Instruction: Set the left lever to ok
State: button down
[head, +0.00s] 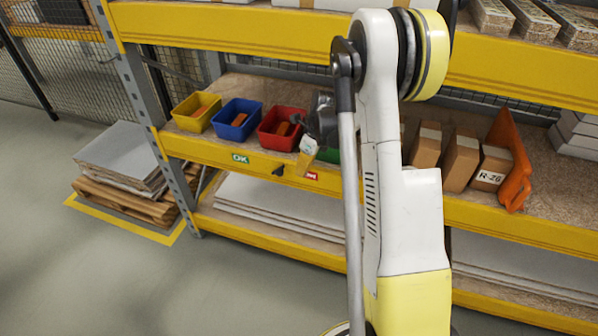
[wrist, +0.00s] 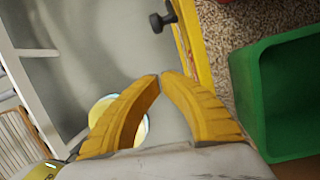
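The black lever (head: 278,169) sits on the yellow front beam of the middle shelf, between a green OK label (head: 240,158) and a red label (head: 311,176). My gripper (head: 303,165) is in front of the beam, just right of the lever and near the red label. In the wrist view, the yellow fingertips (wrist: 161,76) meet with nothing between them. The lever's black knob (wrist: 160,21) is beyond the tips, apart from them. The lever's exact setting is hard to tell.
Yellow (head: 196,111), blue (head: 237,118) and red (head: 282,128) bins stand on the shelf above the beam. A green bin (wrist: 244,84) is close to my gripper. Cardboard boxes (head: 461,160) stand farther right. The floor in front is clear; stacked boards (head: 122,158) lie left.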

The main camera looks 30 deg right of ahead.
jog(key=b+x, duration=0.4)
jog(key=x, duration=0.5)
jog(key=w+r, duration=0.1)
jog(key=w+a+r, duration=0.1)
jog(key=w, duration=0.1)
jog(key=shift+a+r+b, duration=0.25)
jog(key=shift+r+b, duration=0.1)
jog(key=shift+w+r+g+h+p, duration=0.15)
jog(key=shift+r+g+h+p, duration=0.15)
jog(key=shift+p, duration=0.05)
